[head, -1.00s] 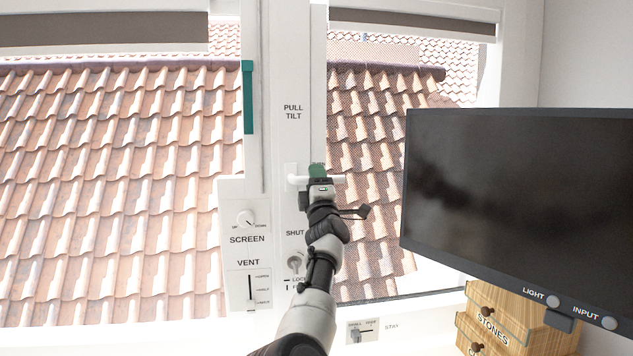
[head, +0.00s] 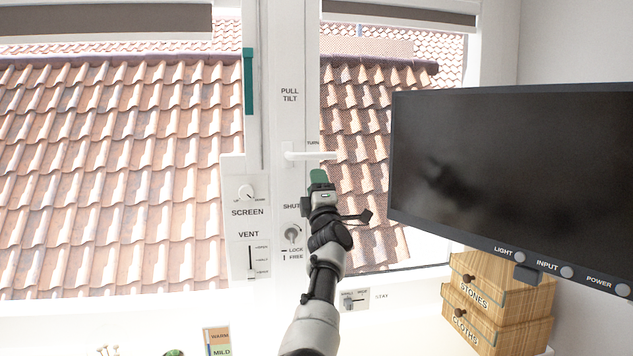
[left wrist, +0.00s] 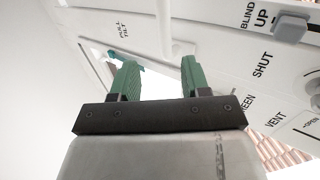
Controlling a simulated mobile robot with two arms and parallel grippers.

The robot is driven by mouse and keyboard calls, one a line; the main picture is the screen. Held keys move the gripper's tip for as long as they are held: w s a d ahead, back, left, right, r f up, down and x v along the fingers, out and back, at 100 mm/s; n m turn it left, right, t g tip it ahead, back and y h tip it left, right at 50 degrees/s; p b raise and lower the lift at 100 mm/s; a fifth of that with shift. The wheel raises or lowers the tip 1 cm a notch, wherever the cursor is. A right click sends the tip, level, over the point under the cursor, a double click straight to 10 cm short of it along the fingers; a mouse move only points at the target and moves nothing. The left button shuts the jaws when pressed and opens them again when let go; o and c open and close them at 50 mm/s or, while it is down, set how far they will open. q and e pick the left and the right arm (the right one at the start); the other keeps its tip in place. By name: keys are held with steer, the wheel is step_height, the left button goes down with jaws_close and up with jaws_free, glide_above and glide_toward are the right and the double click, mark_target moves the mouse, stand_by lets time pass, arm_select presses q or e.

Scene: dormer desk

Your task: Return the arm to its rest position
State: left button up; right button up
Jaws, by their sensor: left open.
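My left gripper (head: 318,176) has green fingers and sits in front of the window frame, just below the white window handle (head: 308,155). The handle lies level, pointing right, and the gripper is apart from it. In the left wrist view the two green fingers (left wrist: 156,80) are spread with nothing between them. My left arm comes up from the bottom middle of the head view. My right gripper is not in view.
A dark monitor (head: 510,170) stands to the right. Wooden drawers (head: 497,300) labelled STONES and CLOTHS sit below it. A SCREEN knob (head: 246,193), VENT slider (head: 251,260) and lock knob (head: 292,232) are near the arm. A WARM/MILD card (head: 217,341) stands at lower left.

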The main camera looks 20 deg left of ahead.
arm_select(q)
steer(key=s+a+f+m+g+h, duration=0.15)
steer(key=f+m+h, duration=0.35)
steer(key=f, duration=0.6)
steer(key=s+a+f+m+h, duration=0.3)
steer(key=f+m, duration=0.3)
steer(key=f, duration=0.4)
steer(key=s+d+f+m+g+h, duration=0.35)
steer(key=s+f+m, duration=0.25)
steer(key=s+f, duration=0.6)
steer(key=s+d+f+m+g+h, duration=0.1)
steer(key=s+d+f+m+g, duration=0.15)
steer(key=s+f, duration=0.35)
steer(key=s+d+f+m+g+h, duration=0.1)
steer(key=s+d+f+m+g, duration=0.15)
steer(key=s+f, duration=0.35)
steer(key=s+d+f+m+g, duration=0.1)
steer(key=s+d+m+g, duration=0.25)
steer(key=s, duration=0.95)
steer(key=s+d+f+m+g, duration=0.15)
steer(key=s+d+g, duration=0.25)
steer(key=s, duration=0.9)
step_height(320, 180, down, 23)
steer(key=s+a+f+g, duration=0.2)
steer(key=s+f, duration=1.4)
steer(key=f, duration=0.2)
steer(key=shift+s+a+h, duration=0.3)
steer(key=shift+a+h, duration=0.05)
steer(key=shift+a, duration=0.05)
